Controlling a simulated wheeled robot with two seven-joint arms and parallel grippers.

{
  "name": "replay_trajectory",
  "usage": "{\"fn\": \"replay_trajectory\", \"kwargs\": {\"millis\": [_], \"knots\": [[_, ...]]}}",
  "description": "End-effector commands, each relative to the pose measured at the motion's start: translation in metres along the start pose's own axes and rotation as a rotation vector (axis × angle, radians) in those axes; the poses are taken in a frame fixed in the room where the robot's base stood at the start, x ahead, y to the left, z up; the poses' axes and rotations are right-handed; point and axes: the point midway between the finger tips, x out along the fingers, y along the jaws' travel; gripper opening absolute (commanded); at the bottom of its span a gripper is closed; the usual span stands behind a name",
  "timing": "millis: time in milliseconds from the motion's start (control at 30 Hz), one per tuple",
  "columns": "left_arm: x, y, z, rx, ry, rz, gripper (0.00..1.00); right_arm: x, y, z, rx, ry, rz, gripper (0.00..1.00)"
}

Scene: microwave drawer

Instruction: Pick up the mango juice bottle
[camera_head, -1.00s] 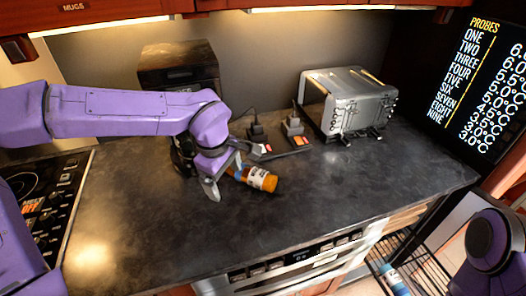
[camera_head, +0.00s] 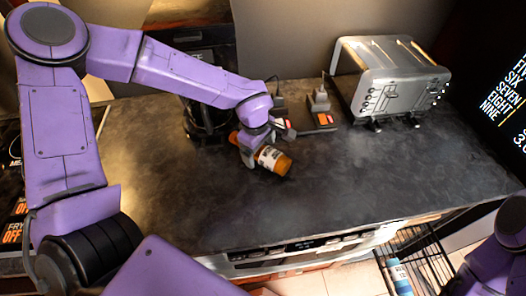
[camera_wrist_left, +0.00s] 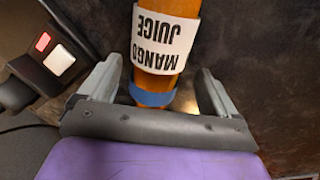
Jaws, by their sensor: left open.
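The mango juice bottle (camera_head: 272,159) is orange with a white label and lies on its side on the dark counter. My left gripper (camera_head: 249,153) is at the bottle, reaching down from the left and hiding part of it. In the left wrist view, the bottle (camera_wrist_left: 166,45) shows its "MANGO JUICE" label and a blue band near the gripper's palm. The open fingers of the left gripper (camera_wrist_left: 160,85) stand on either side of the bottle's banded end, with gaps on both sides. My right gripper is out of view.
A silver toaster (camera_head: 391,80) stands at the back right. Plugs and a small block with red lights (camera_head: 318,115) sit behind the bottle. A dark appliance is partly hidden behind my left arm. The counter (camera_head: 350,180) is clear in front and to the right.

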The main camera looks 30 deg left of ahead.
Motion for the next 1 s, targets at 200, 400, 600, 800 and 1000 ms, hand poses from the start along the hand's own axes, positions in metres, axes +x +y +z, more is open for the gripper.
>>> {"fn": "replay_trajectory", "kwargs": {"millis": [200, 400, 600, 800, 1000], "knots": [[0.010, 0.001, 0.000, 0.000, -0.001, 0.000, 0.92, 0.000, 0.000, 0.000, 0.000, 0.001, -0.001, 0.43], [0.009, 0.001, 0.000, 0.000, -0.001, 0.000, 0.52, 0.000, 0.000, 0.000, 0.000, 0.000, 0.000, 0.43], [0.009, 0.001, 0.000, 0.000, -0.001, 0.001, 0.10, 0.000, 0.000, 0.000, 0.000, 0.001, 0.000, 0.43], [0.008, 0.001, 0.000, 0.000, -0.001, 0.000, 0.10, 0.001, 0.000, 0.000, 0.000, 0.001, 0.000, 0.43], [-0.017, 0.006, 0.000, -0.001, -0.003, 0.007, 0.10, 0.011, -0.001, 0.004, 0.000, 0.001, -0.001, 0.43]]}}
